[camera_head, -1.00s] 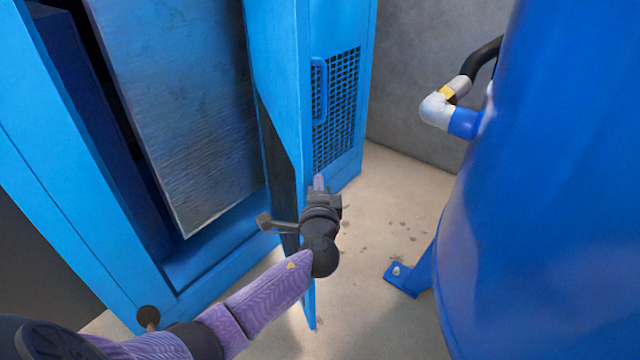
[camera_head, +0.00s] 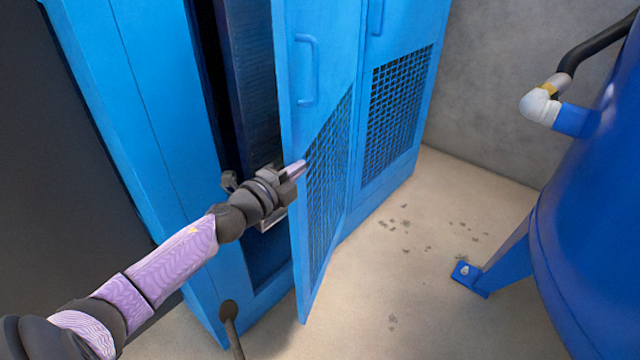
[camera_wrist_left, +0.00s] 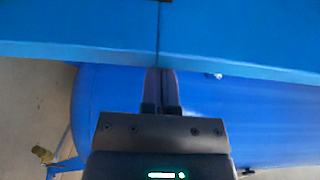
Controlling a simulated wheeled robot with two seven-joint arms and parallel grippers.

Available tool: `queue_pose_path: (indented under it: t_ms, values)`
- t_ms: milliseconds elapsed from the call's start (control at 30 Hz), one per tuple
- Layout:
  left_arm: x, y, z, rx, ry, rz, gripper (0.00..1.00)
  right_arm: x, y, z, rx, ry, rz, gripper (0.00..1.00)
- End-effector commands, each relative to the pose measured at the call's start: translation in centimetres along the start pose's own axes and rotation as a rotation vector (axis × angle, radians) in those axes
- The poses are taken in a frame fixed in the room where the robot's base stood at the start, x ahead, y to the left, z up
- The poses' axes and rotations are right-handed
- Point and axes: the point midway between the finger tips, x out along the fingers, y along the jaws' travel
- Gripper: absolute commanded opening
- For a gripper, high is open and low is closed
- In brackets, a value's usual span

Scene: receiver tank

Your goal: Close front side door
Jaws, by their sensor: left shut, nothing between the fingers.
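The front side door (camera_head: 325,140) is a blue panel with a bar handle (camera_head: 306,70) and a dark mesh lower part. It stands ajar on the blue cabinet (camera_head: 165,120), with a dark gap along its left free edge. My left gripper (camera_head: 300,168) is shut and empty. Its fingertips overlap the door's free edge beside the mesh, below the handle; I cannot tell if they touch. In the left wrist view the closed fingers (camera_wrist_left: 161,88) point at a blue band (camera_wrist_left: 80,35) with a seam, which I cannot identify for certain. My right gripper is not in view.
A second mesh panel (camera_head: 398,105) sits flush to the right of the door. A large blue tank (camera_head: 595,220) with a white pipe elbow (camera_head: 538,105) and a floor bracket (camera_head: 470,278) stands at the right. The concrete floor (camera_head: 430,260) between is clear.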

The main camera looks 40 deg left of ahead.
Motion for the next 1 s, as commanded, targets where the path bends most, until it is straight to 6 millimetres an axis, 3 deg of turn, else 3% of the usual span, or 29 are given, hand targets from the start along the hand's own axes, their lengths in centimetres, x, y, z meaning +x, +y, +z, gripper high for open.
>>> queue_pose_path:
  t_ms: [33,200,400,1000]
  values:
    - [-0.3,0.9,1.2,0.004,0.02,0.007,0.0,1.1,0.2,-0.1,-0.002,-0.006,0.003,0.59]
    - [-1.3,0.6,4.7,0.003,0.033,0.005,0.0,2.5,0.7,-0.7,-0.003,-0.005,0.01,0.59]
    - [-1.8,0.2,7.2,0.001,0.033,0.002,0.0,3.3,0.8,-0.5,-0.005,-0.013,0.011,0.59]
    - [-2.0,0.0,8.0,0.0,0.034,0.0,0.0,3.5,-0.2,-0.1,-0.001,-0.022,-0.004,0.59]
